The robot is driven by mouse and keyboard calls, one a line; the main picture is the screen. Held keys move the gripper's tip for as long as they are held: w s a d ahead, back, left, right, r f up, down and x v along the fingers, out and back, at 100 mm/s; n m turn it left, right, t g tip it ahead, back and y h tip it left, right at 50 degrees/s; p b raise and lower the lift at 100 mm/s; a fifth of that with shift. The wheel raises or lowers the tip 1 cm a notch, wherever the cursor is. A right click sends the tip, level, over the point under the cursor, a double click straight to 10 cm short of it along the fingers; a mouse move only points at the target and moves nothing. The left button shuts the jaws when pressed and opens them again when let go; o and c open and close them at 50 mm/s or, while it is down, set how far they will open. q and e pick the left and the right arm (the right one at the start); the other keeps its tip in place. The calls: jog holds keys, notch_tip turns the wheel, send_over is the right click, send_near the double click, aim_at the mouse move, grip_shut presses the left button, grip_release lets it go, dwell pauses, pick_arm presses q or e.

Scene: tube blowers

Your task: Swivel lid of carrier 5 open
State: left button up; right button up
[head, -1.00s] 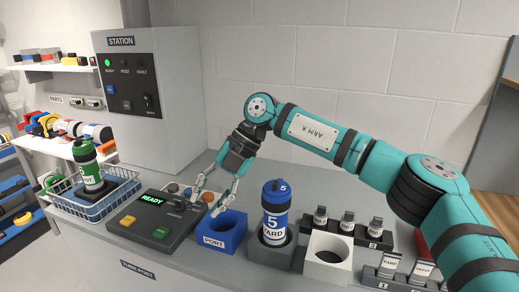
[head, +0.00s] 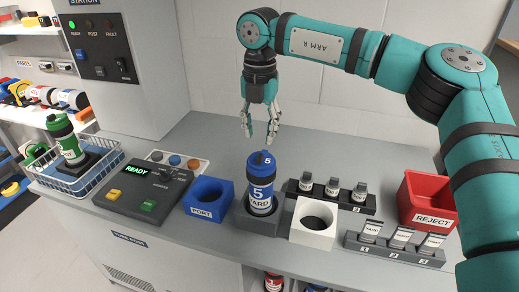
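Carrier 5 (head: 262,188) is a blue bottle-like carrier with a white label reading 5 and YARD. It stands upright in a dark grey square holder (head: 258,222). Its blue lid (head: 261,162) is on top, marked 5, and looks closed. My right gripper (head: 259,138) points down just above the lid, with its fingers spread and nothing between them. It appears apart from the lid. My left gripper is not in view.
Left of the carrier are a blue PORT block (head: 208,197) and a control panel (head: 146,190) showing READY. A white block with a hole (head: 314,223) stands to the right. A green carrier (head: 66,139) stands in a wire basket.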

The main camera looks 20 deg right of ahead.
aim_at(260, 157)
notch_tip(260, 157, down, 7)
jog(key=shift+f+p, duration=0.1)
jog(key=shift+p, duration=0.6)
grip_shut()
